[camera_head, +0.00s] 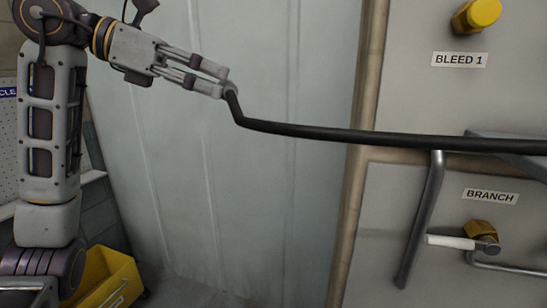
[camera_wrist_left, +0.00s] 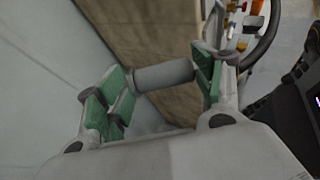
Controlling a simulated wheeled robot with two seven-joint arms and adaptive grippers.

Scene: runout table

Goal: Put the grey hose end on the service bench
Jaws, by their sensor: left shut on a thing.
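My left gripper (camera_head: 217,84) is shut on the grey hose end (camera_wrist_left: 165,75), a short grey cylinder that lies across between the green finger pads in the left wrist view. In the head view the fingers hide most of this end. A black hose (camera_head: 330,133) hangs from it, bends, and runs right past the panel and out of the picture. The held end is in mid-air in front of a pale wall. I cannot make out the service bench for certain. My right gripper is not in view.
A panel at the right carries labels "BLEED 1" (camera_head: 459,60) and "BRANCH" (camera_head: 490,197), a yellow knob (camera_head: 477,15), a brass fitting and a white-gripped lever (camera_head: 451,242). A yellow bin (camera_head: 105,272) stands low at the left. A perforated board is behind my left arm.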

